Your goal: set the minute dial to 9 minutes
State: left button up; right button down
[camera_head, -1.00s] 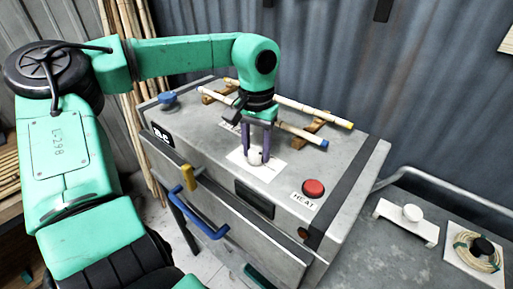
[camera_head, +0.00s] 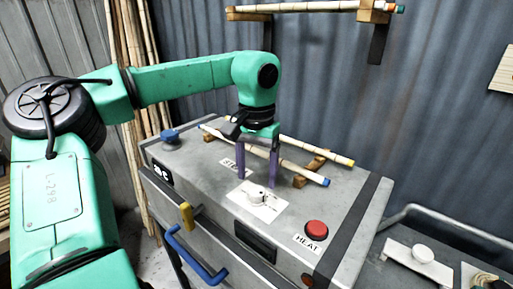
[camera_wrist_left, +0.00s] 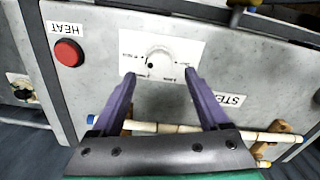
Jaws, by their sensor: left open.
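The minute dial is a small white knob (camera_head: 257,193) on a white printed plate (camera_head: 268,212) on top of the grey steam box. In the left wrist view the knob (camera_wrist_left: 158,61) has a black dot near its lower left edge; the plate's print is too small to read surely. My left gripper (camera_head: 257,182) is open and empty, its purple fingers pointing down just behind and above the dial. In the left wrist view its fingertips (camera_wrist_left: 160,74) are spread to either side below the knob, apart from it. My right gripper is out of view.
A red HEAT button (camera_head: 316,231) is right of the dial. Bamboo canes (camera_head: 300,171) lie on wooden blocks behind it. A blue knob (camera_head: 169,136), a yellow handle (camera_head: 187,215) and a blue bar handle (camera_head: 195,259) are left. More canes rest on a wall rack (camera_head: 300,9).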

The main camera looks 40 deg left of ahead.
aim_at(257, 190)
pick_arm(q)
notch_tip(257, 190, up, 10)
